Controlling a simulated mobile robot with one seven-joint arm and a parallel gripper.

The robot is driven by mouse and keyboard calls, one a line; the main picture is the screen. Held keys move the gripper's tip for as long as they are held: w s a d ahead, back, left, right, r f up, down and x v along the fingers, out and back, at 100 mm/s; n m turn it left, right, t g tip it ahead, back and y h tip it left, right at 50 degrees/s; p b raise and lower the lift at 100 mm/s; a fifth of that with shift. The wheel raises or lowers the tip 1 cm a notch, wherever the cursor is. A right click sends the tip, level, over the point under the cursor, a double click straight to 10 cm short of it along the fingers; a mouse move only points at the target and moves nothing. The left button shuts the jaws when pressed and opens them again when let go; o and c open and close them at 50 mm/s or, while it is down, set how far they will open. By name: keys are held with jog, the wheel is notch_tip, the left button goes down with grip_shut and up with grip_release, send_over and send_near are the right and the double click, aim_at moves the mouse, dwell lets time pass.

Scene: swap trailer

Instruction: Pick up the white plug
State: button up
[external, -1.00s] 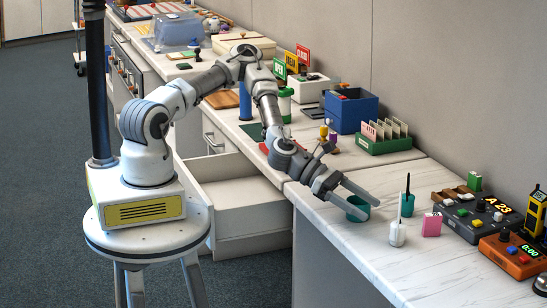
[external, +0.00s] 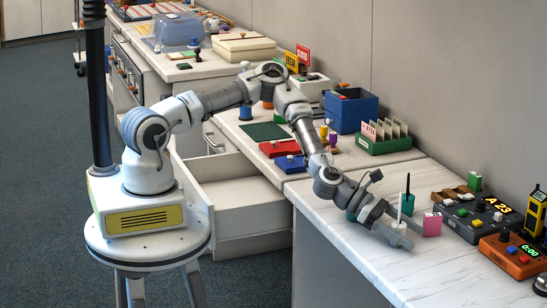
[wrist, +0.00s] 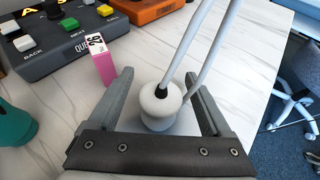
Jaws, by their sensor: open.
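In the wrist view my gripper (wrist: 162,84) shows a gap between each finger and the piece.
A pink block (wrist: 99,60) stands close beyond the left finger. A teal cup (wrist: 14,124) is at the left. A dark control panel (wrist: 70,36) and an orange device (wrist: 146,8) lie behind. The counter (wrist: 250,70) is clear to the right, up to its edge.

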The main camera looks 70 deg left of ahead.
jog(key=shift+c, duration=0.3)
grip_shut()
dwell(0.3)
